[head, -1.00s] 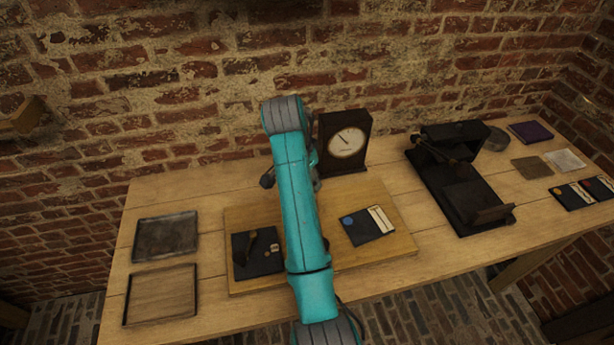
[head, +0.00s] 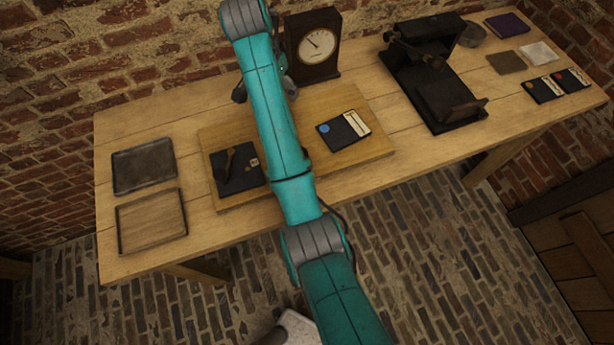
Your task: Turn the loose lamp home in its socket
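I cannot make out the loose lamp or its socket; my teal arm covers the middle of the wooden board (head: 365,158). Small dark shapes beside the arm, over the board's back edge, seem to be parts of my gripper (head: 240,93). Its fingertips are hidden or too small to tell, so I cannot see whether it is open or holds anything. On the board, a black plate with a dark lever (head: 237,168) lies left of the arm. A dark panel with a blue disc and a cream label (head: 343,130) lies to the right.
A dark dial instrument (head: 313,46) stands behind the board. A black apparatus (head: 432,80) stands right. Two shallow trays (head: 143,165) (head: 151,219) lie left. Small cards, a purple book (head: 507,25) and a round dish (head: 472,35) lie far right. A brick wall runs behind the table.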

